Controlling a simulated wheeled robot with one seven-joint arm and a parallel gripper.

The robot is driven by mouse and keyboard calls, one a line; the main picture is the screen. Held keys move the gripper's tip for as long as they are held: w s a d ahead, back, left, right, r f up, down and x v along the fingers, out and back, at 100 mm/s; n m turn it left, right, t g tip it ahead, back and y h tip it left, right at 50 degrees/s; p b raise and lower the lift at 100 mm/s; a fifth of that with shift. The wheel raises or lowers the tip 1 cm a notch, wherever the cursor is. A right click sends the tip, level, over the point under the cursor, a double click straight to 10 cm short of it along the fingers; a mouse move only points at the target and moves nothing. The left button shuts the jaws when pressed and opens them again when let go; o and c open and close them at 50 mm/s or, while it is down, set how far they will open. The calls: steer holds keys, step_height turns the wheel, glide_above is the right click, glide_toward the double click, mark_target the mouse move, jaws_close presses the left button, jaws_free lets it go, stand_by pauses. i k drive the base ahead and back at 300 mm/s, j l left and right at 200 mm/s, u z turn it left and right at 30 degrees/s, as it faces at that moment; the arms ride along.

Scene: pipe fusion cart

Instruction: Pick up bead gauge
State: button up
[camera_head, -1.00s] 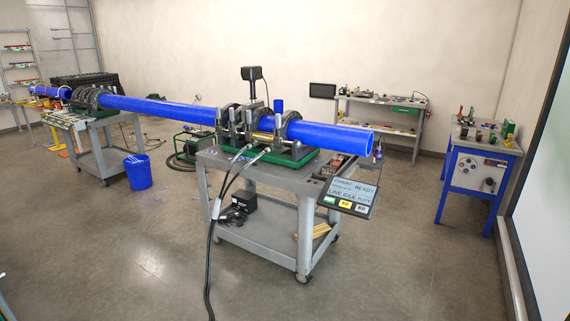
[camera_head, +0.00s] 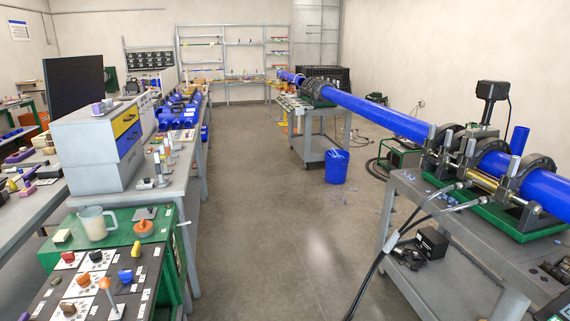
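I cannot make out a bead gauge for certain; several small tools on the left benches are too small to tell apart. A grey fusion cart (camera_head: 449,253) stands at the right. It carries a clamp machine (camera_head: 466,160) around a long blue pipe (camera_head: 378,116). My gripper is not in view.
At the left, a dark panel with labelled knobs (camera_head: 88,277) and a green surface with a clear jug (camera_head: 96,224) stand close by. Behind are a drawer cabinet (camera_head: 93,151) and benches. A blue bucket (camera_head: 337,167) stands on the floor. The middle aisle (camera_head: 262,220) is clear.

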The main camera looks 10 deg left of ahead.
mark_target(171, 141)
steer(key=i+j+u, duration=0.15)
steer(key=i+u, duration=0.2)
steer(key=i, duration=0.2)
steer(key=i+u, duration=0.4)
steer(key=i, duration=0.2)
steer(key=i+l+u, duration=0.2)
steer(key=i+u, duration=0.15)
steer(key=i, duration=0.2)
steer(key=i+l+u, duration=0.35)
steer(key=i, duration=0.15)
steer(key=i+l+u, duration=0.4)
steer(key=i+l, duration=0.1)
